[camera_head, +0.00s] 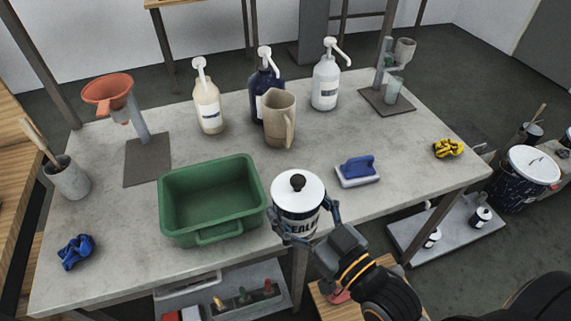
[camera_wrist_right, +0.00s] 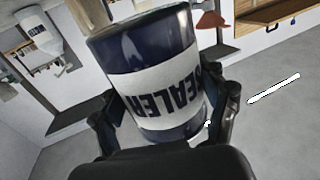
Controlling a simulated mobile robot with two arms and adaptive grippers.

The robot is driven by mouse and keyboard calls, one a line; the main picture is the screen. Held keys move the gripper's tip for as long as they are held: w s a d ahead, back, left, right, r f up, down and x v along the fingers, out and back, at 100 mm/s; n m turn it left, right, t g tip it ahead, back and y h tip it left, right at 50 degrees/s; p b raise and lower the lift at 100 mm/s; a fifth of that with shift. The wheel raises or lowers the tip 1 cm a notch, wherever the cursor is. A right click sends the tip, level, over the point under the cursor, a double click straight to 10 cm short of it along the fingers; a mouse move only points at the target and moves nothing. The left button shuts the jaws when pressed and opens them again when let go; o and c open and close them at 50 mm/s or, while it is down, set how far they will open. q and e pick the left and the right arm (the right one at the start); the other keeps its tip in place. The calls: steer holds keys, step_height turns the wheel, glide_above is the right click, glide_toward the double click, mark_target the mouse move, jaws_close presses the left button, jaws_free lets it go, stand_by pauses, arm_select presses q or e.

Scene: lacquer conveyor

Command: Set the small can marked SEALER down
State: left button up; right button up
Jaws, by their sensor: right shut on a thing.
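The SEALER can (camera_head: 298,192) is dark blue with a white label and a white lid with a black knob. My right gripper (camera_head: 300,232) is shut around its lower body, at the table's front edge, just right of the green tub. The can looks upright; I cannot tell whether its base touches the table (camera_head: 364,205). In the right wrist view the can (camera_wrist_right: 150,80) fills the middle, between the two fingers of the gripper (camera_wrist_right: 165,125), with its lettering upside down. My left gripper is not in view.
The green tub (camera_head: 213,163) stands close left of the can. A blue-and-white brush (camera_head: 358,172) lies to its right, and a beige jug (camera_head: 280,120) stands behind. Pump bottles (camera_head: 207,100) line the back. Yellow (camera_head: 448,148) and blue (camera_head: 76,252) cloths lie near the ends. The table's front right is clear.

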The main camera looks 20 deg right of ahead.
steer(key=d+f+m+t+h, duration=0.1)
steer(key=d+f+m+h, duration=0.2)
steer(key=d+f+h, duration=0.1)
steer(key=d+h, duration=0.1)
steer(key=d, duration=0.1)
steer(key=shift+s+d+m+h, duration=0.35)
steer(key=shift+m+h, duration=0.05)
steer(key=shift+w+r, duration=0.1)
